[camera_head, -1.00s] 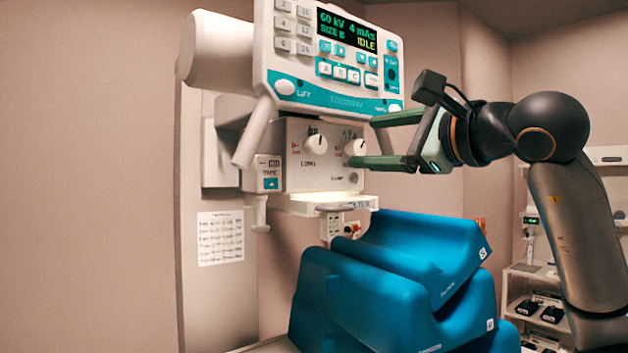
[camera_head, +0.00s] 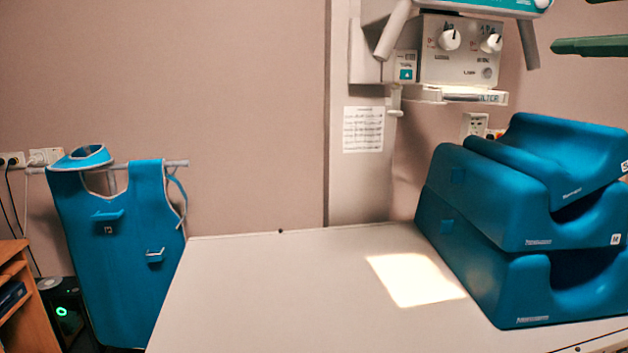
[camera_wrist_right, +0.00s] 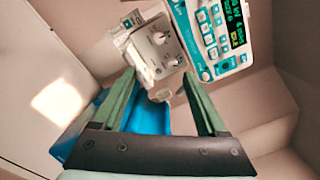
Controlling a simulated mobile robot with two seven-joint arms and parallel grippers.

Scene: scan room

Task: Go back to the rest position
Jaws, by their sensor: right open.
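My right gripper (camera_head: 570,23) is at the top right edge of the head view, where only its green fingers show. In the right wrist view its two fingers (camera_wrist_right: 159,74) are spread apart with nothing between them. Beyond the fingers, the x-ray unit's knob box (camera_wrist_right: 158,50) and control panel (camera_wrist_right: 215,35) appear, apart from them. My left gripper is in neither view.
Blue foam positioners (camera_head: 530,215) are stacked on the right of the white table (camera_head: 270,280). The x-ray knob box (camera_head: 460,55) hangs above the table's back. A blue lead apron (camera_head: 125,260) hangs at left. The table's left and middle are clear.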

